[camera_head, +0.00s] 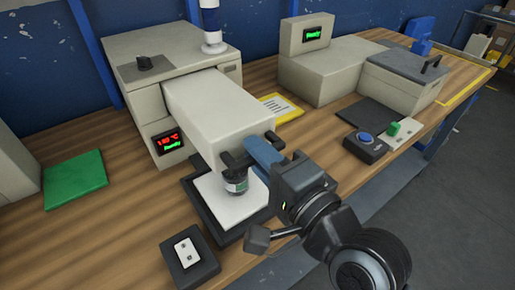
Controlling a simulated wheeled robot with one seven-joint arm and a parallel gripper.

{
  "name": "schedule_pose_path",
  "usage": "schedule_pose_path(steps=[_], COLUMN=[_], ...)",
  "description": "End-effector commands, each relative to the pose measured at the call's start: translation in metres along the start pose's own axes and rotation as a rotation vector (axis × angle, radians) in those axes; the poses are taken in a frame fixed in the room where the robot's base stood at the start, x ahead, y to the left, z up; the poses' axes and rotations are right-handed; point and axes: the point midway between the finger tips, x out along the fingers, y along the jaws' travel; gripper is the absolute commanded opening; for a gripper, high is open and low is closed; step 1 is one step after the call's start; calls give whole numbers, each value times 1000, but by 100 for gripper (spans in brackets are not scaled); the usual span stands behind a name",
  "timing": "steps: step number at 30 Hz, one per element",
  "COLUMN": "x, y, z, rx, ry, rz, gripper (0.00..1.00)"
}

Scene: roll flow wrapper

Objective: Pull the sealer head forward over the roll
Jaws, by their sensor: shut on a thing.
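The sealer head (218,110) is a long beige block that extends forward from the beige machine housing (175,55). A dark handle (234,158) sits at its front end. My gripper (262,150) is shut on this handle, and its fingers hide part of it. The roll (236,182) is a small dark-topped cylinder with a pale label, below the front end of the head. It stands on a white plate in a black tray (197,208). The gap between head and roll is partly hidden by the handle.
A black box with a white switch (187,250) stands at the front. A green mat (75,178) lies at left. A second beige machine (330,70), a blue button box (365,146) and a green button (394,129) are at right. Bare wood lies at front left.

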Motion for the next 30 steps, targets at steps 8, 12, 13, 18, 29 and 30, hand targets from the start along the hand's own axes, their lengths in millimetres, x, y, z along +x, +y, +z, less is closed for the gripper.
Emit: schedule_pose_path(steps=[8,12,13,18,29,30], x=[-2,-2,-2,-1,-10,-16], y=[2,2,2,2,2,3], z=[0,0,0,0,0,0], rx=[1,1,1,1,2,2], ry=[0,0,1,0,1,1], rz=[5,5,5,3,2,2], gripper=[0,21,24,40,40,40])
